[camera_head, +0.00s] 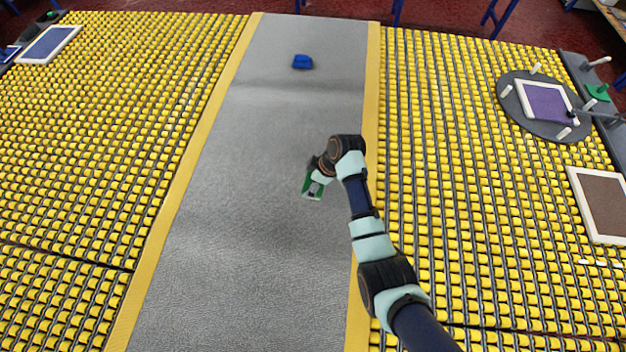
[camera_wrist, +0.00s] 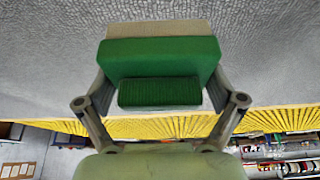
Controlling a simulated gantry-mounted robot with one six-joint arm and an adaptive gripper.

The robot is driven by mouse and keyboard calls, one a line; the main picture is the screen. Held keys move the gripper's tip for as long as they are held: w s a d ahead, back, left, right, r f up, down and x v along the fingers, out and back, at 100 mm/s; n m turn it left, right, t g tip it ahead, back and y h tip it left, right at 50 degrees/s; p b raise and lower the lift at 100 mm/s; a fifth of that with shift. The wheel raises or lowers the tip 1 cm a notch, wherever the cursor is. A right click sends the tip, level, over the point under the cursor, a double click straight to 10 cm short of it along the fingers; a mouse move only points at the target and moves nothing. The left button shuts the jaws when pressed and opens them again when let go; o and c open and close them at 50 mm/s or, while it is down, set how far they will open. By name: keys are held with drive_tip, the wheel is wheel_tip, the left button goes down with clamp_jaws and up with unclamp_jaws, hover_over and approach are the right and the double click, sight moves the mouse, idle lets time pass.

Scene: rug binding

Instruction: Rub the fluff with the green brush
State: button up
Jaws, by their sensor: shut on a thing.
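My gripper (camera_head: 315,181) is over the grey carpet strip (camera_head: 250,220), right of its middle line. In the wrist view my gripper (camera_wrist: 160,88) has its two fingers on either side of the green brush (camera_wrist: 160,55) and is shut on it. The brush is a green block with a pale beige face on the side away from my gripper. The green brush also shows small in the head view (camera_head: 308,188), partly hidden by my gripper. I cannot tell whether its pale face touches the carpet. I cannot make out any fluff on the grey surface.
A blue block (camera_head: 302,62) lies on the far part of the strip. Yellow roller beds (camera_head: 110,110) flank it. On the right are a round dark turntable (camera_head: 520,112) with a framed purple panel, a green item (camera_head: 598,92) and a framed brown panel (camera_head: 603,205).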

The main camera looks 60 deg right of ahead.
drive_tip(key=shift+r+p, duration=1.25)
drive_tip(key=shift+r, duration=0.4)
